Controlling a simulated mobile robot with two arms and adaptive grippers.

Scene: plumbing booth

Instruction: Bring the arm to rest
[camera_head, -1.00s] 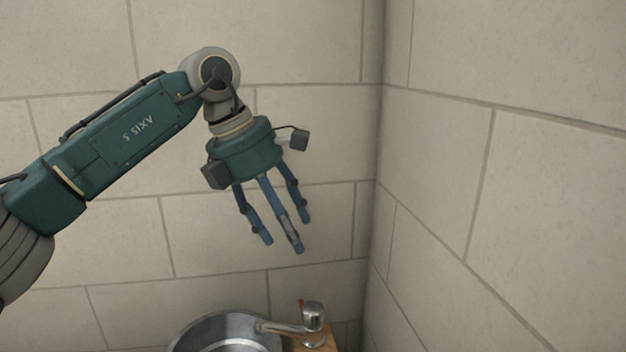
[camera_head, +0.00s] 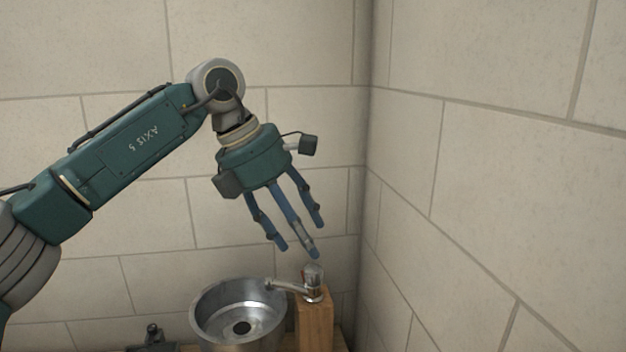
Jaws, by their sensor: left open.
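My left arm comes in from the left, and its gripper (camera_head: 298,248) hangs with blue fingers pointing down and slightly right. The fingers are spread open and hold nothing. The gripper is above a chrome faucet (camera_head: 313,284) and to the upper right of a round metal basin (camera_head: 208,322). In the picture the longest finger ends just above the faucet's top; I cannot tell how far apart they are in depth. My right gripper does not show.
The faucet stands on a wooden block (camera_head: 315,325) right of the basin. A small dark object (camera_head: 152,336) is at the bottom left. Tiled walls (camera_head: 490,180) meet in a corner right of the gripper.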

